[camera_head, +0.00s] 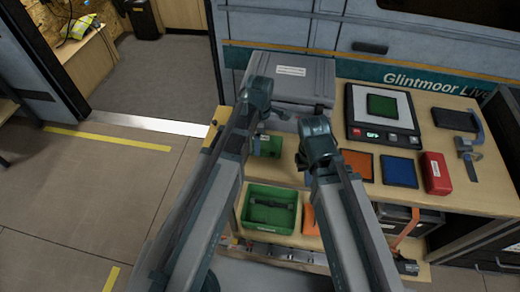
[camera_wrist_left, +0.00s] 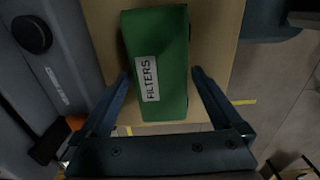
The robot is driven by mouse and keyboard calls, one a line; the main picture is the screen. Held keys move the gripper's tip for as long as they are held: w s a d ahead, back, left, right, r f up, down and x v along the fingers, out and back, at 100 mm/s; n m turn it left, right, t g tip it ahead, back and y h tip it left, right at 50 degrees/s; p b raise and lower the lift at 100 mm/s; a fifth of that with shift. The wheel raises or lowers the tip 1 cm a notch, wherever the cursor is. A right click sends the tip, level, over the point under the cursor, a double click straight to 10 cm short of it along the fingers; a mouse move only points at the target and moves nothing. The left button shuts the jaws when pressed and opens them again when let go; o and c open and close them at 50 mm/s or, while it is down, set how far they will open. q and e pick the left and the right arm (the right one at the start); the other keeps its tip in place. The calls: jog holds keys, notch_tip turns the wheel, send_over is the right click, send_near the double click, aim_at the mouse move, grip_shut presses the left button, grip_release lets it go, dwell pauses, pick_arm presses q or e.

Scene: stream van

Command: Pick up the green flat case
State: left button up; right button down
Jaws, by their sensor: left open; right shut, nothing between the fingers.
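The green flat case (camera_wrist_left: 172,70), labelled FILTERS, lies on the wooden worktop in the left wrist view. In the head view, part of a green object (camera_head: 270,146), which seems to be this case, shows behind my left arm. My left gripper (camera_wrist_left: 160,80) is open, with one finger toward each side of the near part of the case. I cannot tell whether the fingers touch it.
A grey case (camera_head: 302,75) stands at the back. A scale (camera_head: 356,125) bears a green square (camera_head: 382,106). Orange (camera_head: 358,165) and blue (camera_head: 398,171) squares and a red case (camera_head: 436,173) lie nearer. A green bin (camera_head: 270,226) sits below. Floor at left is open.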

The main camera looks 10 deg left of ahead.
pick_arm(q)
jog(key=shift+f+b, duration=0.35)
jog(key=shift+f, duration=0.45)
jog(key=shift+r, duration=0.1)
jog(key=c, duration=1.6)
